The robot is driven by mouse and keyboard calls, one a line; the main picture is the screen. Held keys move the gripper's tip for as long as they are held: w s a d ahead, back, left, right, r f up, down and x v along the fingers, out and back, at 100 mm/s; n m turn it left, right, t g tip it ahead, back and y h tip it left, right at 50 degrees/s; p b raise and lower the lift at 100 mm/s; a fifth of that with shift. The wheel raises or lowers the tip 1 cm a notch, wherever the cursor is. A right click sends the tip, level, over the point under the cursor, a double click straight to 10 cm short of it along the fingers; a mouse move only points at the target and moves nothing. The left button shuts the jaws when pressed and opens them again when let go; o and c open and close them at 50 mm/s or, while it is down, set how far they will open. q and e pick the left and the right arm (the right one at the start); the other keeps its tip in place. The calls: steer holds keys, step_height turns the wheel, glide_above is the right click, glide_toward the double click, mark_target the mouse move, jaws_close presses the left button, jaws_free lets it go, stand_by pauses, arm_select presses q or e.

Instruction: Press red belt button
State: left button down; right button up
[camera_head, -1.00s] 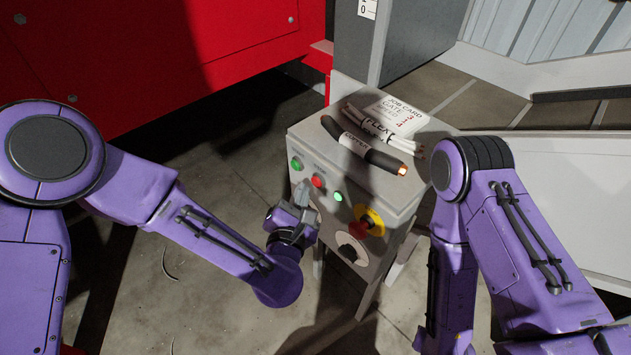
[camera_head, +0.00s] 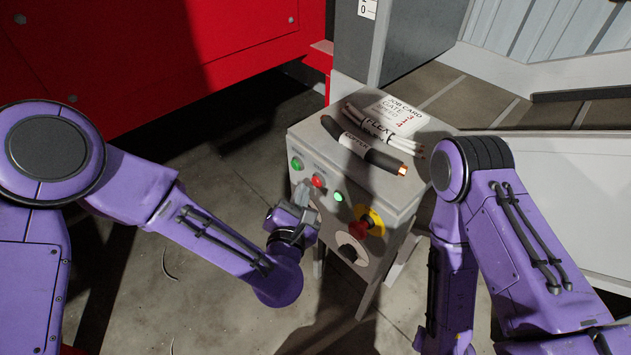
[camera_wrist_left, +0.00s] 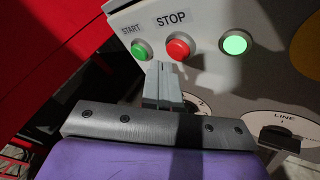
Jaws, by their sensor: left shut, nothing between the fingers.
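The red STOP button (camera_head: 318,181) is on the sloped front of a grey control box, right of the green START button (camera_head: 297,164). It also shows in the left wrist view (camera_wrist_left: 179,46), under its STOP label. My left gripper (camera_head: 303,189) is shut and empty, pointing up at the panel. In the left wrist view its fingertips (camera_wrist_left: 162,68) lie just below and slightly left of the red button. I cannot tell whether they touch it. My right gripper is out of sight; only its arm shows.
A lit green lamp (camera_head: 338,197) sits right of the red button. Further right is a red mushroom knob (camera_head: 359,230) on a yellow plate (camera_head: 376,222), with a black LINE selector (camera_head: 347,253) below. Cable pieces (camera_head: 360,150) and a job card (camera_head: 403,113) lie on top.

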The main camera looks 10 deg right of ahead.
arm_select(q)
steer(key=shift+d, duration=0.1)
steer(key=shift+w+d, duration=0.2)
steer(key=shift+w+d, duration=0.25)
steer(key=shift+d, duration=0.15)
stand_by(0.6)
steer(key=shift+a, duration=0.1)
steer(key=shift+s+a, duration=0.5)
steer(key=shift+a, duration=0.15)
steer(key=s+a, duration=0.1)
steer(key=a, duration=0.1)
steer(key=s+a+b, duration=0.1)
steer(key=s+a, duration=0.1)
stand_by(0.5)
stand_by(0.7)
